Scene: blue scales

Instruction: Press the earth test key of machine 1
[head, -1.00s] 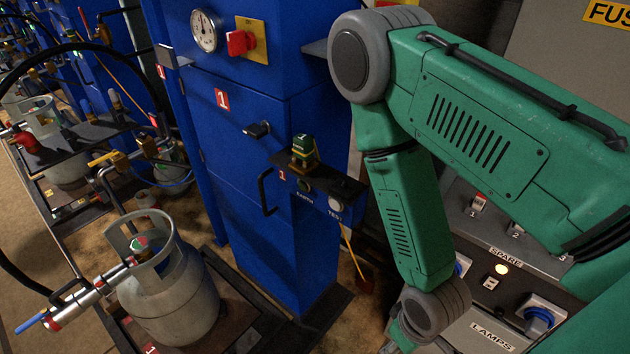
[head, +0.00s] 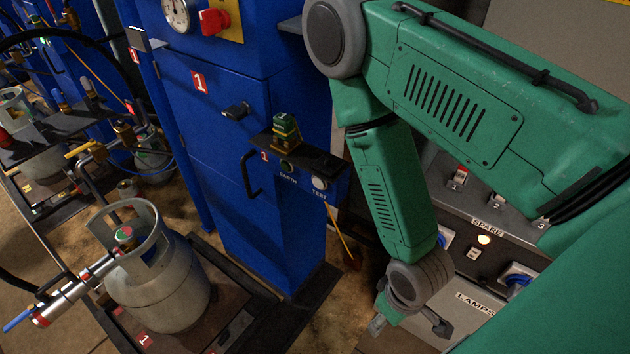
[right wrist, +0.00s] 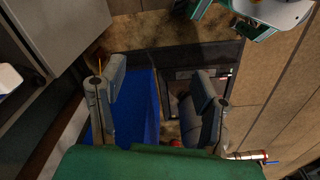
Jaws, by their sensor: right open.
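Machine 1 is a tall blue cabinet (head: 212,130) with red number 1 labels, left of my right arm in the head view. A dark control box (head: 300,160) juts from its front. The box carries a round white key (head: 320,183) labelled TEST and a dark green round part (head: 286,165) labelled EARTH. My right gripper (head: 409,328) is low and to the right of the box, apart from it. In the right wrist view its two fingers (right wrist: 157,98) stand wide apart with nothing between them. Blue surface shows beyond them. My left gripper is not seen.
A small green and brass device (head: 285,132) stands on the box. A black handle (head: 248,174) sits beside it. A grey gas cylinder (head: 170,285) stands on a platform at lower left. A grey panel with switches (head: 472,252) is behind my right arm.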

